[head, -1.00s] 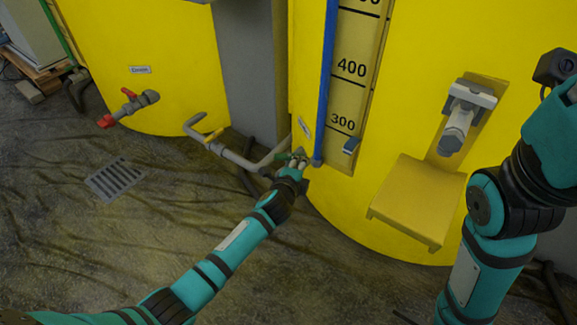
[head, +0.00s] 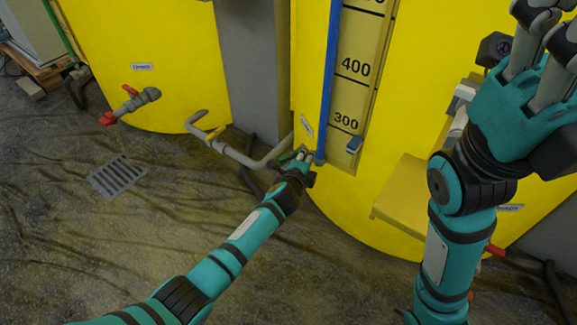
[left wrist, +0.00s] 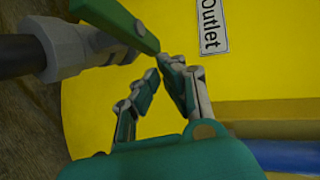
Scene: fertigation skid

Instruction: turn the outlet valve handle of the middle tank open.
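The middle tank (head: 310,90) is yellow, with a sign reading "Outlet" (left wrist: 213,24) low on its wall. Its outlet valve has a green handle (left wrist: 115,18), fixed beside a grey fitting (left wrist: 75,50) in the left wrist view. In the head view the green handle (head: 288,155) is small and partly hidden by my left gripper (head: 305,157). In the left wrist view the left gripper's fingertips (left wrist: 160,68) are drawn close together, with nothing between them. They lie just beside the handle's end; contact cannot be told. My right gripper (head: 540,45) is raised, empty, fingers spread, tips partly cut off.
A grey pipe with a yellow handle (head: 217,132) runs left of the outlet. Another yellow tank (head: 150,35) at left has a red-handled valve (head: 108,118). A blue tube (head: 328,80) and a yellow ledge (head: 400,190) stand right of the outlet. The floor with its drain grate (head: 118,176) is open.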

